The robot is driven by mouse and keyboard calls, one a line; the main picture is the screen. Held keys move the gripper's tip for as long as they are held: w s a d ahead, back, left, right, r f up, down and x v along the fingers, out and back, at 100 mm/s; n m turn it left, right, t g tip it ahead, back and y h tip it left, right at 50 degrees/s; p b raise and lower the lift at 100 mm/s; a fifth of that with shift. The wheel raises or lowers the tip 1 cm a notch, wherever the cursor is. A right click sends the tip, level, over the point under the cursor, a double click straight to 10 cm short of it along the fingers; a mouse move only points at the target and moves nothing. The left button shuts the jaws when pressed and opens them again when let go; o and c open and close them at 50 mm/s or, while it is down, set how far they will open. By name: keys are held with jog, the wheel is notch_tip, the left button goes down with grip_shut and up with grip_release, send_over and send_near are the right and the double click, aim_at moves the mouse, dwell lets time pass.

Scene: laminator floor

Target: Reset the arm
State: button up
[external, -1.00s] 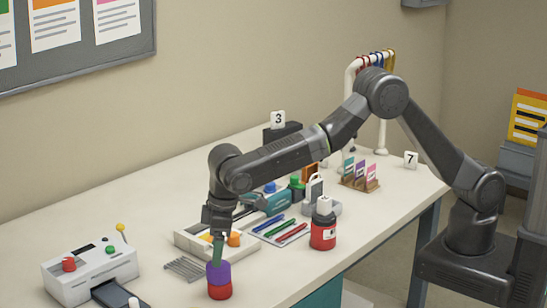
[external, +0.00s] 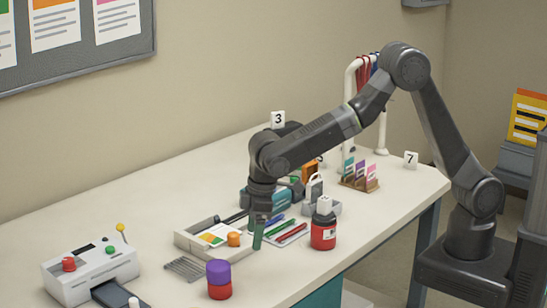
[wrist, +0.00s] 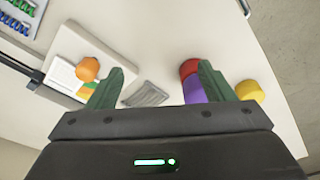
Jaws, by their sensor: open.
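My gripper (external: 258,240) points down above the table (external: 330,262), its green fingers in front of the tray and pens. In the wrist view my gripper (wrist: 166,72) has its two green fingers spread wide with nothing between them. A purple cylinder (external: 218,270) stands on a red one (external: 219,292) at the front of the table, lower left of my gripper and apart from it. In the wrist view the red piece (wrist: 189,68) and the purple piece (wrist: 194,90) show partly behind the right finger.
A white tray (external: 184,239) holds cards and an orange cylinder (external: 233,239). Pens (external: 290,234), a red-labelled bottle (external: 323,236), a card rack (external: 360,183) and a laminator (external: 90,272) stand around. A hook stand (external: 383,130) is at the back. The air above the front edge is free.

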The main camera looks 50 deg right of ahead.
aim_at(263, 275)
jog(key=d+f, duration=0.1)
jog(key=f, duration=0.2)
jog(key=f+p, duration=0.1)
jog(key=f, duration=0.3)
jog(key=d+f, duration=0.1)
jog(key=f, duration=0.2)
jog(key=shift+s+d+f+p, duration=0.35)
jog(key=shift+p, duration=0.05)
jog(key=shift+w+a+r, duration=0.1)
jog(key=shift+a+r, duration=0.05)
jog(key=shift+r, duration=0.25)
jog(key=shift+s+d+r+b, duration=0.15)
jog(key=shift+r+b, duration=0.1)
jog(key=shift+r, duration=0.15)
jog(key=shift+s+d+r+b, duration=0.15)
jog(key=shift+r+b, duration=0.1)
jog(key=shift+r, duration=0.15)
jog(key=shift+w+r, duration=0.15)
jog(key=shift+r, duration=0.2)
